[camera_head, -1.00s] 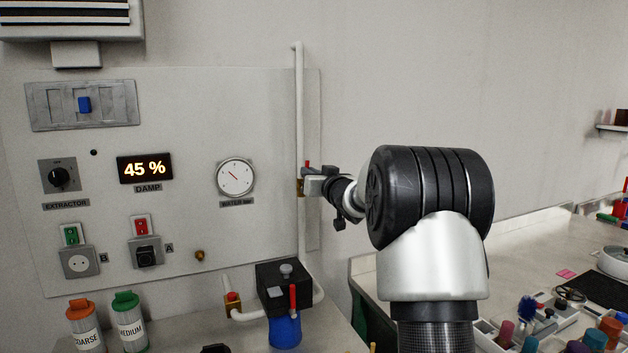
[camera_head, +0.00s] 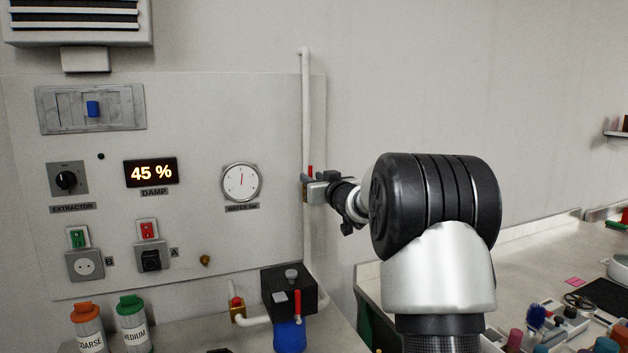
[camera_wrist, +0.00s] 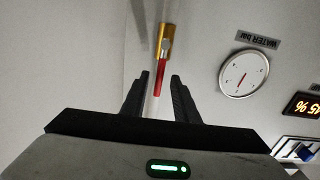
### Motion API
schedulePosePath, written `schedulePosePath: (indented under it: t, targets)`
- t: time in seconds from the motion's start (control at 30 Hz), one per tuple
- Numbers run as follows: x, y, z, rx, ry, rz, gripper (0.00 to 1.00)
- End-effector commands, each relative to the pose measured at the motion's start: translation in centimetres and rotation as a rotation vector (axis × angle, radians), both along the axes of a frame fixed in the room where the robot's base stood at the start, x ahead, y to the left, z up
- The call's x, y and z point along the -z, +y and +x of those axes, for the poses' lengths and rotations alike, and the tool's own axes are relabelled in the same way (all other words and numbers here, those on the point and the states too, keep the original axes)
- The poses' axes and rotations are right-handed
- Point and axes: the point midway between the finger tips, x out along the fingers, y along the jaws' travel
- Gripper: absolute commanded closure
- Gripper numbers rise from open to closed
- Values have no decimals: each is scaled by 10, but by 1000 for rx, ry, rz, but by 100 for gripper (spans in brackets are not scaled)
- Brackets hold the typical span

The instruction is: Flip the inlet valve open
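A valve with a brass body (camera_head: 304,193) and a red lever (camera_head: 310,171) sits on the vertical white pipe at the panel's right edge. The lever stands up, along the pipe. In the upside-down wrist view, the brass body (camera_wrist: 167,40) is at the top and the red lever (camera_wrist: 160,80) reaches down between my fingertips. My gripper (camera_wrist: 160,75) is open, with one finger on each side of the lever and visible gaps. In the head view my gripper (camera_head: 318,190) is beside the valve, partly hiding it. The water gauge (camera_head: 241,182) has its needle near vertical.
A second brass valve with a red top (camera_head: 237,310) is on the lower pipe. A black box with a red lever (camera_head: 297,305) stands beside it. Jars (camera_head: 132,325) stand at lower left. A cluttered bench (camera_head: 540,275) is at right.

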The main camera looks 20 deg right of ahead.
Motion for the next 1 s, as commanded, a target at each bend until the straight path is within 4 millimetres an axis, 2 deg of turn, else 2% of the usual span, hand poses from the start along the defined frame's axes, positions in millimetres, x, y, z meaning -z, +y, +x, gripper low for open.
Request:
schedulePosePath:
  t: [0.23, 0.37, 0.47, 0.8, 1.0]
  targets:
    - [-1, 0, -1, 0, -1, 1, 73]
    - [-1, -1, -11, 1, -2, 2, 73]
    - [-1, -2, -28, 3, -2, 2, 73]
    - [-2, -5, -112, 3, -2, 1, 73]
    - [-2, -6, -151, 2, -2, 1, 73]
